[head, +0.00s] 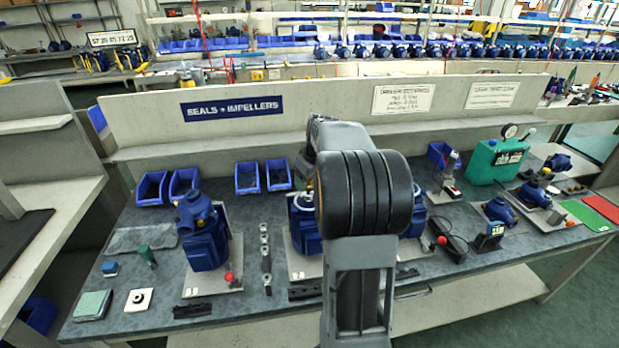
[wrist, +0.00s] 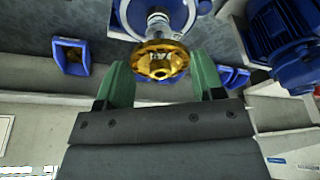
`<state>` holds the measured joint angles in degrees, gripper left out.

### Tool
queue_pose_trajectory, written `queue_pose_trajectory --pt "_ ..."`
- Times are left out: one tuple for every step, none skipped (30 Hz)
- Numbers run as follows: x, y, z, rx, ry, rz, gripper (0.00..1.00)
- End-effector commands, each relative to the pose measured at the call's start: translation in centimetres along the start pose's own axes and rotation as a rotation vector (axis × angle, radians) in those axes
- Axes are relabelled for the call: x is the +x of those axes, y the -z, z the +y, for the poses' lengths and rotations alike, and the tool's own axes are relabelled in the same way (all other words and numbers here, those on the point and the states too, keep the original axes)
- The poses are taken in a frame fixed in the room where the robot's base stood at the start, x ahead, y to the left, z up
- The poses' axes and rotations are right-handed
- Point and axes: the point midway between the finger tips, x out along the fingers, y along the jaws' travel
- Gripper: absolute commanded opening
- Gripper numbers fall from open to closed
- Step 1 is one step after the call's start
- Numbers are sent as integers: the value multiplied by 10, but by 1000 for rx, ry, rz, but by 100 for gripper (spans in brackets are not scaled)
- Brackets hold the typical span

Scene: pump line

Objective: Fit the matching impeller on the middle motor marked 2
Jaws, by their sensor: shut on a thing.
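My gripper (wrist: 160,64) has green fingers and is shut on a brass impeller (wrist: 161,60), gripped at its rim. In the wrist view the impeller is in line with a silver shaft (wrist: 158,20) on a blue motor with a pale round face (wrist: 188,12). I cannot tell whether it is on the shaft or just in front of it. In the head view the middle blue motor (head: 303,226) is partly hidden behind my arm, which also hides my gripper and the impeller. I can read no motor number.
Another blue motor (head: 204,240) stands on a plate at the left, and a third (head: 418,218) shows right of my arm. A row of small metal parts (head: 265,255) lies between the left and middle motors. Blue bins (head: 248,178) stand along the back panel.

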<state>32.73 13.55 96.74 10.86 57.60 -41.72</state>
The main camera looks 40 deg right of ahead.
Motion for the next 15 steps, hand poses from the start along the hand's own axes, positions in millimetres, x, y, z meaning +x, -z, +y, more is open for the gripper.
queue_pose_trajectory --pt "8 -2 0 -1 0 0 38" --pt "11 -3 0 -1 0 0 38" --pt "14 -3 -1 -2 0 0 38" --pt "16 -4 -1 -2 0 0 38" --pt "18 -4 -1 -2 1 0 38" --pt "20 -5 -1 -2 1 0 38" --pt "22 -5 -1 -2 1 0 38" --pt "23 -6 -1 -2 1 0 38" --pt "24 -6 -1 -2 1 0 38" --pt "25 -6 -1 -2 1 0 38" --pt "26 -6 -1 -2 1 0 38" --pt "26 -6 -1 -2 1 0 38" --pt "26 -6 0 -2 1 0 38" --pt "26 -6 0 -2 1 0 38" --pt "26 -6 0 -2 1 0 38"
